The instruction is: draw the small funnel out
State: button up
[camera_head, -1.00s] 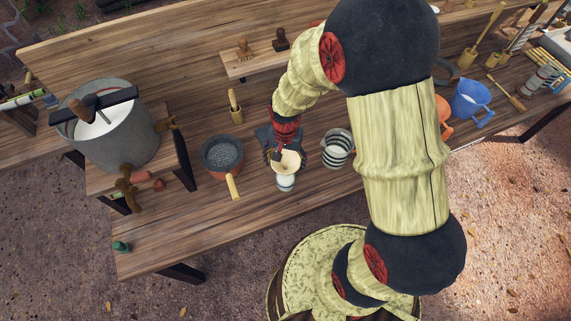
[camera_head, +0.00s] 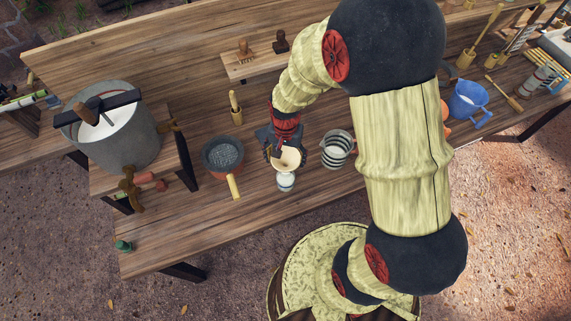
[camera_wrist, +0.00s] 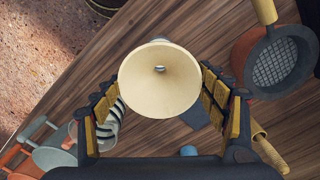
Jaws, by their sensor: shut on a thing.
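The small funnel (camera_head: 287,158) is cream-coloured, with its wide mouth facing up. In the wrist view the funnel (camera_wrist: 160,80) sits between the two padded fingers, and its round hole shows at the middle. My gripper (camera_wrist: 161,97) is shut on it from both sides. A white bottle (camera_head: 286,182) stands upright on the bench directly below the funnel. Whether the funnel's spout is still inside the bottle neck cannot be told, as the cone hides it.
A striped jug (camera_head: 337,150) stands close on the right. A reddish pot with a mesh (camera_head: 223,155) and a wooden handle is on the left. A large grey bucket (camera_head: 125,140) stands further left. The bench front (camera_head: 200,235) is mostly clear.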

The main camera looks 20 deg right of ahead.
aim_at(286, 164)
jog(key=shift+r+p, duration=1.1)
jog(key=shift+r, duration=0.55)
